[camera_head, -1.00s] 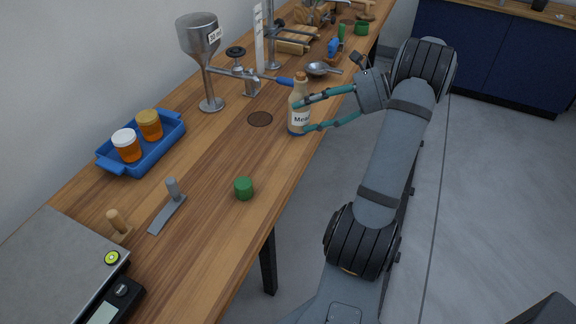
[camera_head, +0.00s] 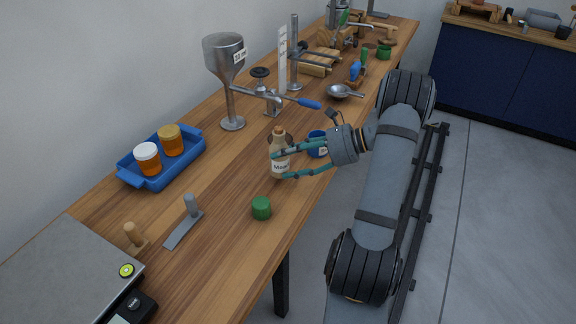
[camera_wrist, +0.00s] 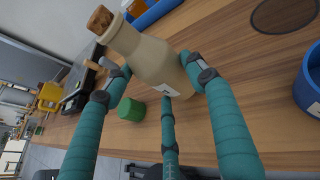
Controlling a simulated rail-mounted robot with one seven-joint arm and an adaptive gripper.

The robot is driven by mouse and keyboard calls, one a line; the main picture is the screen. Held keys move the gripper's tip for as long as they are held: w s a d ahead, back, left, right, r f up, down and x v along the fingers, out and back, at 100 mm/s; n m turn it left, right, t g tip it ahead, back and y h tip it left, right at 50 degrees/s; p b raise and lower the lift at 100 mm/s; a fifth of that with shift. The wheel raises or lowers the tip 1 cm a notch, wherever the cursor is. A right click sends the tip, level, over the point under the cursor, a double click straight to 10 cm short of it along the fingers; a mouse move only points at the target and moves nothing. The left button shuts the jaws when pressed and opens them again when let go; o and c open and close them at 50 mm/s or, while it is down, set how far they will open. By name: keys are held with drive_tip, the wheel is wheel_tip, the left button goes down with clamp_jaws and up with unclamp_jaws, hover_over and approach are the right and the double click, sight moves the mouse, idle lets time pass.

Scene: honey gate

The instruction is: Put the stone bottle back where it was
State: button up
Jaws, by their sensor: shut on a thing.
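The stone bottle (camera_head: 280,162) is beige, with a cork and a label reading "Mead". It is about upright in the head view, over the front half of the bench. My gripper (camera_head: 281,166) is shut on its body from the right; its teal fingers also close around the bottle (camera_wrist: 150,56) in the wrist view. I cannot tell whether the base touches the wood. A dark round spot (camera_wrist: 284,14) on the bench lies beyond the bottle, which partly hides it in the head view.
A blue cup (camera_head: 318,146) stands right of the bottle, close to my gripper. A green cylinder (camera_head: 261,208) stands nearer. The metal funnel stand (camera_head: 232,122) and a blue tray (camera_head: 128,176) with two jars are at left. Bare wood lies between tray and bottle.

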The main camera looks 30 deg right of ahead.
drive_tip(key=shift+f, duration=1.2)
drive_tip(key=shift+f, duration=0.2)
drive_tip(key=o, duration=1.7)
drive_tip(key=shift+r, duration=0.3)
drive_tip(key=v, duration=1.2)
drive_tip(key=shift+f, duration=0.15)
